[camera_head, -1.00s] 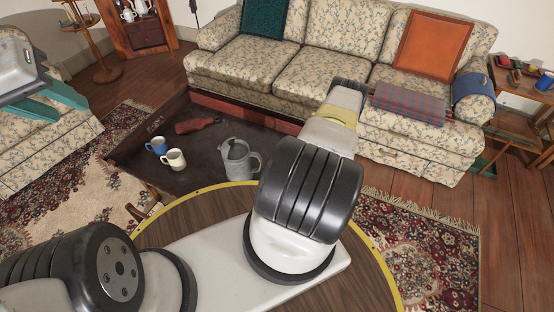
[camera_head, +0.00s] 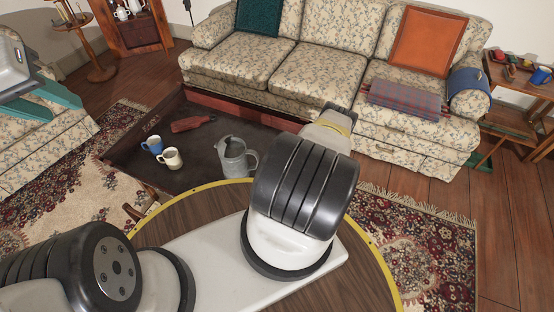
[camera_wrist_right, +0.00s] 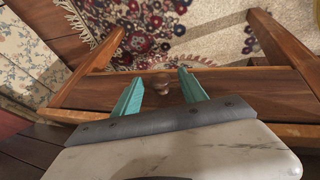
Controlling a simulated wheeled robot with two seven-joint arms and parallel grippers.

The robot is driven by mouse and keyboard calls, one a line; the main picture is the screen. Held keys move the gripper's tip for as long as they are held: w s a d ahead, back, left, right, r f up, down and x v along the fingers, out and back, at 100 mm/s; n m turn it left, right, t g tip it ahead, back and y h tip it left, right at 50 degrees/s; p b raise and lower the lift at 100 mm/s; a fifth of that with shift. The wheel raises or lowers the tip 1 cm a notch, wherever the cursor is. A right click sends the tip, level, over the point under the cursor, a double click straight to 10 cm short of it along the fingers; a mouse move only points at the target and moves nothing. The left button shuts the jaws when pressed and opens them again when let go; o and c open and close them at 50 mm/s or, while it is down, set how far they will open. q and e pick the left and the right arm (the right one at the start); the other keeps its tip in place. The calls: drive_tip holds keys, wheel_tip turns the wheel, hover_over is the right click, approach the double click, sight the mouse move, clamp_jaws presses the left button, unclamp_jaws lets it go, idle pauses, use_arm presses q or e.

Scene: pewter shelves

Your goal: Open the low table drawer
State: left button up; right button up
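The low table (camera_head: 115,152) has a dark top and stands in front of the sofa. In the head view my right arm hides that gripper. My left gripper (camera_head: 62,106) is at the far left, teal fingers apart and empty, in front of an armchair. It is well away from the table.
A blue mug (camera_head: 153,145), a cream mug (camera_head: 171,158), a grey watering can (camera_head: 232,157) and a red bottle (camera_head: 190,124) are on the low table. The floral sofa (camera_head: 245,58) stands behind it. A patterned rug (camera_head: 425,250) covers floor nearby.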

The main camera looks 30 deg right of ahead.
clamp_jaws()
idle(1.3)
